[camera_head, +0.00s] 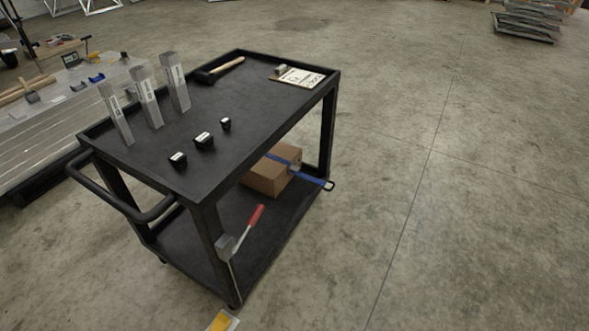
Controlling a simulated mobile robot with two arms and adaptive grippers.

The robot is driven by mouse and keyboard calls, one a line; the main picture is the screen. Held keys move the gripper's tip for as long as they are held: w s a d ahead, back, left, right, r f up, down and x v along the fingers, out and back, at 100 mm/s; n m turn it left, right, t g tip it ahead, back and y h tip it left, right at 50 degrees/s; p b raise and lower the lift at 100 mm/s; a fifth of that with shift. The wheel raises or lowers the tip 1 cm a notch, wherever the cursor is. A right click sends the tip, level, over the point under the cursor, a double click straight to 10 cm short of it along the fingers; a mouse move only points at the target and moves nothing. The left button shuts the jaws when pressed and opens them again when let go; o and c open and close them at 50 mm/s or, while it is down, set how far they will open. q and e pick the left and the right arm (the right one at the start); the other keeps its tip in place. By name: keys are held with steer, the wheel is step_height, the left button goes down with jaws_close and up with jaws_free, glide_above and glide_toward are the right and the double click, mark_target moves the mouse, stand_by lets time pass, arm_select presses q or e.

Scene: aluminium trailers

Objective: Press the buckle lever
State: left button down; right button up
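A cardboard box (264,180) sits on the lower shelf of a black cart. A blue strap (310,178) runs over the box and ends in a dark loop or hook near the cart's right leg. A small grey metal piece on the strap, which looks like the buckle (294,168), is at the box's right side. Its lever is too small to make out, so I cannot tell whether it is up or down. The cart's top hides part of the box.
The black cart (225,150) carries several upright metal profiles (174,83), small black blocks (204,141), a hammer (229,66) and a sign (300,78). Aluminium panels (40,140) lie left. Open floor is right.

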steer(key=shift+a, duration=0.4)
stand_by(0.7)
steer(key=shift+d, duration=0.3)
steer(key=c, duration=1.5)
jaws_close()
steer(key=shift+a, duration=0.2)
